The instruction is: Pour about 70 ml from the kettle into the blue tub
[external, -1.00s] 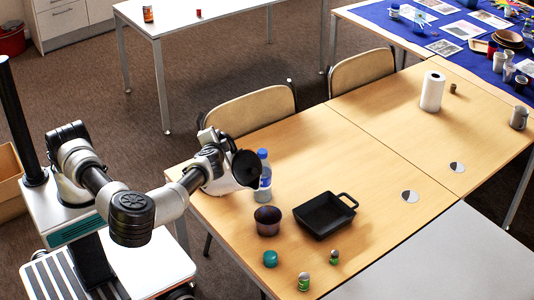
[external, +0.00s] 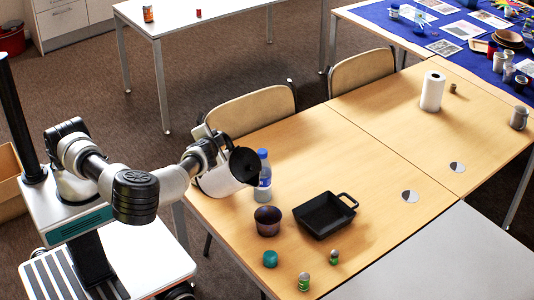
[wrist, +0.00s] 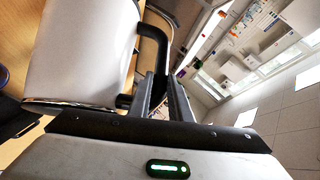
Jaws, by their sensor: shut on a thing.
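My gripper (wrist: 165,97) is shut on the black handle (wrist: 148,42) of the white kettle, at the near-left part of the table. The kettle (external: 217,181) is tilted, its black top facing right in the external view; its white body (wrist: 80,50) fills the left of the wrist view. A dark bluish-purple tub (external: 267,223), which looks like the blue tub, stands upright on the table, to the right of and nearer the camera than the kettle. I cannot see its contents, and no liquid stream shows.
A blue-capped bottle (external: 263,178) stands close beside the kettle. A black square pan (external: 324,216) is right of the tub. The wooden table (external: 400,150) has clear room farther right.

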